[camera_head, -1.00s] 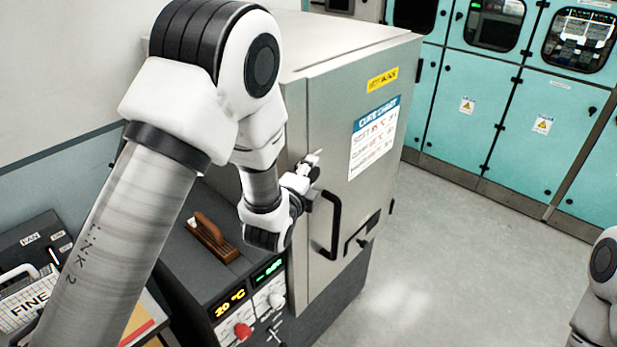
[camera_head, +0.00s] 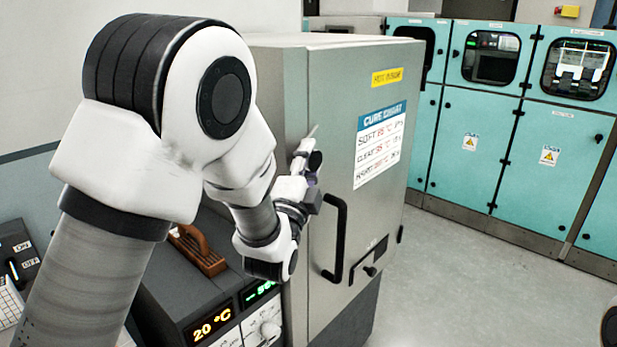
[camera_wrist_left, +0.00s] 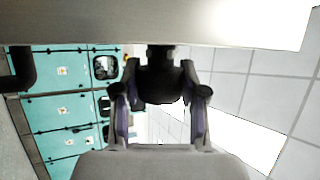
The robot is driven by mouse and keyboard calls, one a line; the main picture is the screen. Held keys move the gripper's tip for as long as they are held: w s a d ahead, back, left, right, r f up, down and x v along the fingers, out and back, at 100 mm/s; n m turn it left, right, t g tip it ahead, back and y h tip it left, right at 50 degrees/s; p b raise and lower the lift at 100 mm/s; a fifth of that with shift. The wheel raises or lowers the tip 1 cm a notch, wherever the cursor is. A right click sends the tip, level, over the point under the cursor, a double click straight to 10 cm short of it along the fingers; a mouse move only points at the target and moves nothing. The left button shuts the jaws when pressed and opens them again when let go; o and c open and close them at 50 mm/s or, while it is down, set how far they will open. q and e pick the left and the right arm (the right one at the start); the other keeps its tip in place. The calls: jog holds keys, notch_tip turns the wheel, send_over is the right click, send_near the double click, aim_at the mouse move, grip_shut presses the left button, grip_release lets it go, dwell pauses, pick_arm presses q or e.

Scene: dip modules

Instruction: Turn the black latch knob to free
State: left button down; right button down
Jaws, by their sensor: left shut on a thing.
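The black latch knob (camera_head: 315,160) sits on the front of the grey oven door (camera_head: 335,130), above the black door handle. In the left wrist view the knob (camera_wrist_left: 160,85) shows as a dark round shape between the two fingers. My left gripper (camera_head: 306,168) is at the knob, shut on it from both sides. It also shows in the left wrist view (camera_wrist_left: 160,68). The fingers and wrist hide part of the knob, so I cannot tell its turn angle. The door looks closed. My right gripper is out of view.
The black door handle (camera_head: 337,240) stands out just below the gripper. A control panel (camera_head: 235,318) reading 20 °C is below the arm. Teal cabinets (camera_head: 470,150) stand behind clear floor.

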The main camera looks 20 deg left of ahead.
pick_arm(q)
jog(key=shift+r, duration=0.3)
jog(key=c, duration=0.6)
grip_release()
jog(key=shift+w, duration=0.1)
jog(key=shift+w+f, duration=0.1)
jog(key=shift+f, duration=0.05)
jog(key=v, duration=1.2)
jog(key=shift+w+d, duration=0.1)
